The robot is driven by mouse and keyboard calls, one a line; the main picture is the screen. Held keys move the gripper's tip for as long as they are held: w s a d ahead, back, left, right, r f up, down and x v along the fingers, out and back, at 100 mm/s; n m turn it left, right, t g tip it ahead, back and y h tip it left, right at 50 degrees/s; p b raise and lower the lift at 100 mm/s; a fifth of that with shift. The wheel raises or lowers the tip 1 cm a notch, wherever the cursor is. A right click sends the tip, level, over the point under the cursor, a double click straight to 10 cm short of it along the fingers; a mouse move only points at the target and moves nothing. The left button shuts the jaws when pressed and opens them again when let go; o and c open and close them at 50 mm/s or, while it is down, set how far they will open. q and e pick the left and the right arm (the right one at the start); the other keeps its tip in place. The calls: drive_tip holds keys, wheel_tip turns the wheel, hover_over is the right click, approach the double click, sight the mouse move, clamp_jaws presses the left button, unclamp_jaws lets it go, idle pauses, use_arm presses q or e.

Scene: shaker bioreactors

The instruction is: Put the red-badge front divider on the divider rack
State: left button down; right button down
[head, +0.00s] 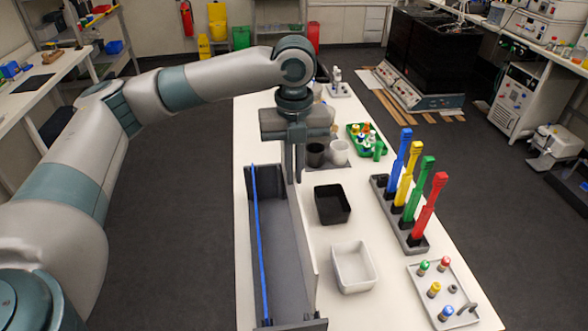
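A long dark grey open rack (283,281) lies on the white bench, with upright walls at its two ends. A thin blue-edged panel (260,240) stands along its left side. A light grey panel (307,245) stands along its right side. No red badge can be made out on either panel. My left gripper (295,180) points down at the far end of the rack, by the far end of the light grey panel. Its two fingers are close together; whether they touch or grip anything is not clear. My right gripper is not in view.
A black bin (332,204) and a white bin (353,267) stand right of the rack. Farther right, a grey holder (378,190) carries tall blue, yellow, green and red handles. A tray of small capped items (424,295) is near the front. A green tray (355,128) and cups stand behind.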

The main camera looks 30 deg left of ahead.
sight(294, 189)
use_arm(q)
drive_tip(key=shift+f, duration=0.2)
idle(0.6)
drive_tip(key=shift+f+p, duration=0.2)
drive_tip(key=shift+p, duration=0.15)
idle(0.6)
drive_tip(key=shift+f, duration=0.7)
drive_tip(key=shift+f, duration=0.1)
drive_tip(key=shift+f, duration=0.5)
drive_tip(key=shift+f+p, duration=0.25)
drive_tip(key=shift+p, duration=0.05)
idle(0.5)
drive_tip(key=shift+f, duration=0.55)
drive_tip(key=shift+f, duration=0.15)
idle(0.4)
